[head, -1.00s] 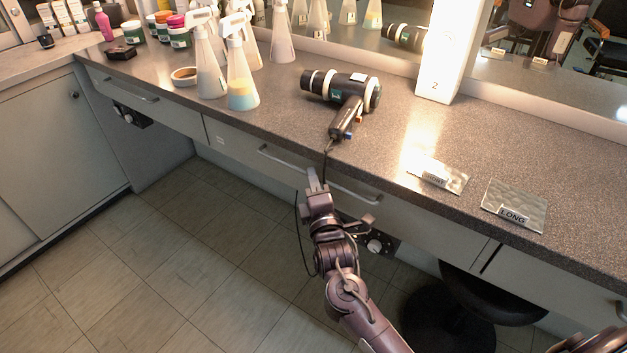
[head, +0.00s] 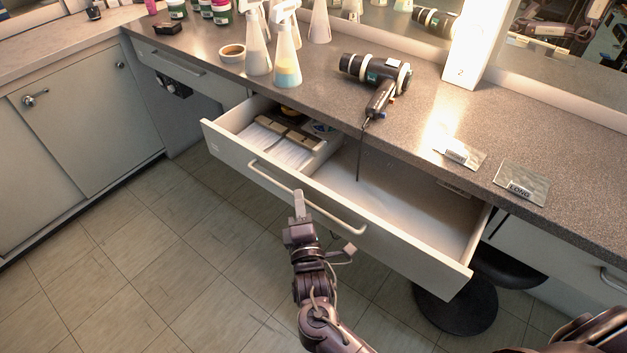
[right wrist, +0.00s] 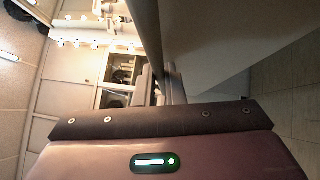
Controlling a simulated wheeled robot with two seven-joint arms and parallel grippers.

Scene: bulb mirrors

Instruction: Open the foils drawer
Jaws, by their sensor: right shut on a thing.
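The wide drawer (head: 405,247) under the counter stands well open in the head view. Its left compartment holds foil packs or papers in stacks (head: 284,148) and a few small items; its right part looks empty. A long bar handle (head: 325,212) runs along its front. My right gripper (head: 299,205) is shut on the handle, near its middle. In the right wrist view the bar (right wrist: 152,45) passes up from the jaws, and the fingertips are partly hidden. My left gripper is not clearly in view.
A hairdryer (head: 376,77) lies on the counter (head: 420,120), its cord hanging over the open drawer. Spray bottles (head: 286,62) stand left of it. Foil sheets labelled LONG (head: 522,184) and another (head: 462,156) lie right. A black stool (head: 455,305) stands below the drawer. Floor is clear at left.

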